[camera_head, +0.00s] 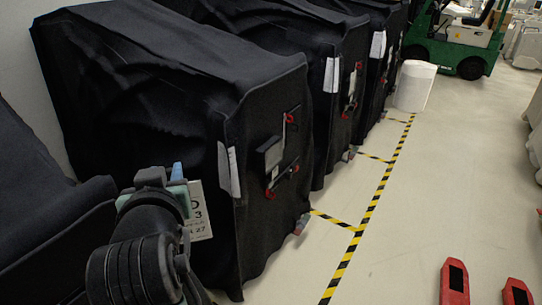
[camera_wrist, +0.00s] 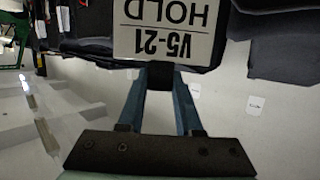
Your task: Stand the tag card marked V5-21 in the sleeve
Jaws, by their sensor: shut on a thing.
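In the wrist view the white tag card (camera_wrist: 170,38) is upside down, with "V5-21" and "HOLD" in black. My gripper (camera_wrist: 161,78) is shut on the dark piece at the card's lower edge in that picture. In the head view my gripper (camera_head: 158,178) is at the lower left, in front of the nearest covered cart. A white card (camera_head: 201,212) shows behind it, partly hidden; I cannot read all its text or tell if it is the held one. A pale grey strip (camera_head: 228,170), perhaps the sleeve, hangs at that cart's front corner, right of my gripper.
The nearest black-covered cart (camera_head: 270,215) has a grey plate (camera_head: 273,155) and red parts on its front. More covered carts stand behind it. Black-yellow tape (camera_head: 362,228) marks the floor. Red forks (camera_head: 454,283) lie at the lower right. The floor between is clear.

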